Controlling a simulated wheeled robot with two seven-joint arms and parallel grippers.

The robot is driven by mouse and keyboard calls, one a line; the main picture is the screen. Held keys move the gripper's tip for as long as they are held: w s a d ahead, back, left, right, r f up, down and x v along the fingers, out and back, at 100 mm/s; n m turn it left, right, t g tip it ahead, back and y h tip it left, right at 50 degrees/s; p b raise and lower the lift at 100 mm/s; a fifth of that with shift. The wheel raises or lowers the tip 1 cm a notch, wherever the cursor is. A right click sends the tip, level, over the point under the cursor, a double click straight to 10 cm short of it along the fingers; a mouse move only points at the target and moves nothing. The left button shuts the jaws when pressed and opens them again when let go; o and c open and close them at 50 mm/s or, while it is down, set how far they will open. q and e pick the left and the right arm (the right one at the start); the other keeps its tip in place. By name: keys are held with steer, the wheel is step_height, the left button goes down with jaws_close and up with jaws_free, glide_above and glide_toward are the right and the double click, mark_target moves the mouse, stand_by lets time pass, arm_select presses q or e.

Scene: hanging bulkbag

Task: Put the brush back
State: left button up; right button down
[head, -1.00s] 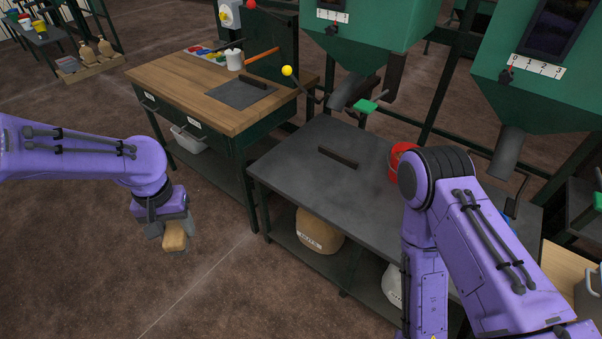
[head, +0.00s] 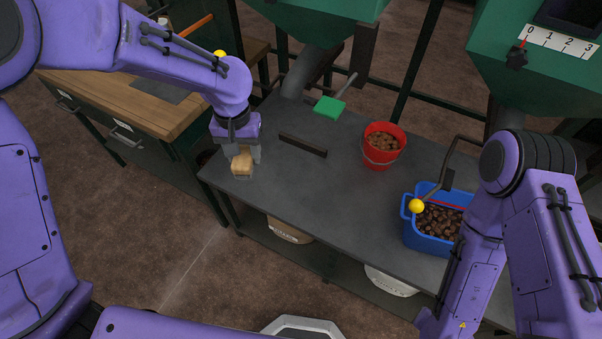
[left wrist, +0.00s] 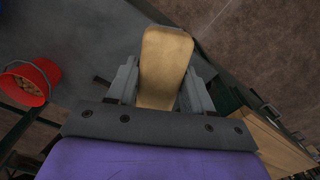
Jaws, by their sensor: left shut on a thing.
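My left gripper (head: 241,165) is shut on the brush (head: 242,162), whose tan wooden body points down from the jaws in the head view. In the left wrist view the brush (left wrist: 165,65) sits between the two grey fingers; its bristles cannot be made out. The gripper and brush are over the left end of the grey table (head: 310,195). I cannot tell how far above the surface they are. A dark bar (head: 303,145) lies on the table to their right. My right arm shows at the right, but its gripper is out of view.
A red bucket (head: 382,147) of brown lumps stands toward the back of the table, and a blue bin (head: 428,240) of similar lumps at the right. A wooden bench (head: 130,95) is at the left.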

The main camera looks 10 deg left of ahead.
arm_select(q)
steer(key=s+d+f+n+b, duration=0.2)
steer(key=d+f+n+b, duration=0.7)
steer(key=f+n, duration=0.4)
steer(key=w+a+f, duration=0.2)
steer(key=w+f, duration=0.1)
steer(key=w, duration=0.1)
steer(key=w+a+f, duration=0.2)
steer(key=w+f, duration=0.2)
steer(key=w+a+f, duration=0.2)
steer(key=w+f, duration=0.1)
steer(key=w, duration=0.1)
steer(key=shift+w+a+f+p, duration=0.1)
steer(key=shift+a+f+p, duration=0.1)
steer(key=shift+p, duration=0.15)
step_height(320, 180, down, 3)
steer(key=o, duration=1)
steer(key=shift+f, duration=0.1)
